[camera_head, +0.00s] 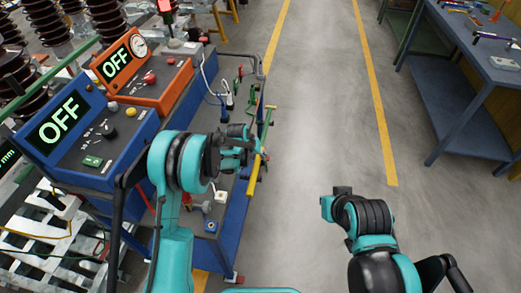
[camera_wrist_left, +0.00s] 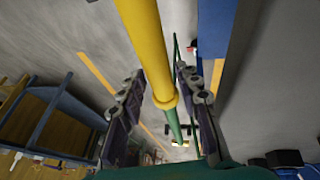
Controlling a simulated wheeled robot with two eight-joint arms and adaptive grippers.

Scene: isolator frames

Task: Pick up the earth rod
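The earth rod is a long rod with a yellow section (camera_head: 253,176) and a green section (camera_head: 266,122). In the head view it is at the right side of the blue cart. In the left wrist view its yellow part (camera_wrist_left: 144,45) runs down to a collar and a green part, between the two fingers. My left gripper (camera_wrist_left: 160,100) is open, its fingers on either side of the rod with gaps visible. In the head view my left gripper (camera_head: 248,146) is beside the rod and partly hides it. My right arm (camera_head: 365,218) is over the floor, its fingers unclear.
The blue cart (camera_head: 232,235) carries a blue OFF box (camera_head: 85,135), an orange OFF box (camera_head: 150,80) and several small tools. A blue workbench (camera_head: 455,85) stands at the right. Grey floor with yellow lines (camera_head: 375,90) lies clear between them.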

